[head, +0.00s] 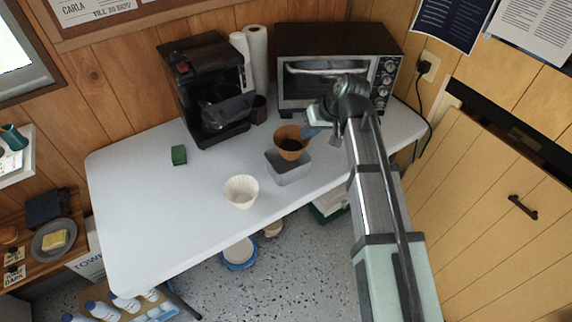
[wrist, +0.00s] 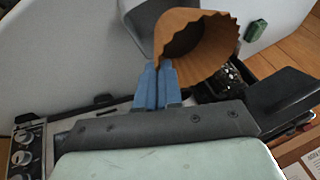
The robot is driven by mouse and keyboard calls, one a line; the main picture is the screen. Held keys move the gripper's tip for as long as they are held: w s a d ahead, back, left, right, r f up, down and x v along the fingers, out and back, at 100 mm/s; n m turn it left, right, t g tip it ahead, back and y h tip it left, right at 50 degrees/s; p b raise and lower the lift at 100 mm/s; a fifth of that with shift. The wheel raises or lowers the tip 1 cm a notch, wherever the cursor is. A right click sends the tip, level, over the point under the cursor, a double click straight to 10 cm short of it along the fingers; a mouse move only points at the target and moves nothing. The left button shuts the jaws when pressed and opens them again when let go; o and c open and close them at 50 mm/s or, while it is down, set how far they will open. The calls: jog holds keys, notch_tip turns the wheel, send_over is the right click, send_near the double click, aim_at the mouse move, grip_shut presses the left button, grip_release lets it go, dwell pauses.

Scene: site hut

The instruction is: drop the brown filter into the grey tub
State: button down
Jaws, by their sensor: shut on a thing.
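The brown filter (head: 291,148) is a fluted paper cone with a dark inside. My gripper (head: 307,132) is shut on its rim from the right and back. The wrist view shows the blue fingers (wrist: 158,76) pinching the edge of the brown filter (wrist: 212,45). The grey tub (head: 290,172) is a small square-sided container on the white table. In the head view the filter overlaps the tub's back part and hides some of its opening. The filter looks held above the tub, but the exact gap is hard to tell.
A white fluted filter (head: 241,191) stands on the table (head: 135,215) to the front left. A green sponge (head: 179,155) lies further left. A black coffee maker (head: 208,90), a dark cup (head: 259,109), paper rolls (head: 256,55) and a toaster oven (head: 335,62) line the back. The table's left half is mostly clear.

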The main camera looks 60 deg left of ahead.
jog(key=shift+f, duration=0.25)
jog(key=c, duration=1.2)
grip_release()
jog(key=shift+r, duration=0.1)
jog(key=v, duration=1.3)
jog(key=shift+w+d+r, duration=0.1)
jog(key=shift+d+r, duration=0.1)
jog(key=shift+r, duration=0.1)
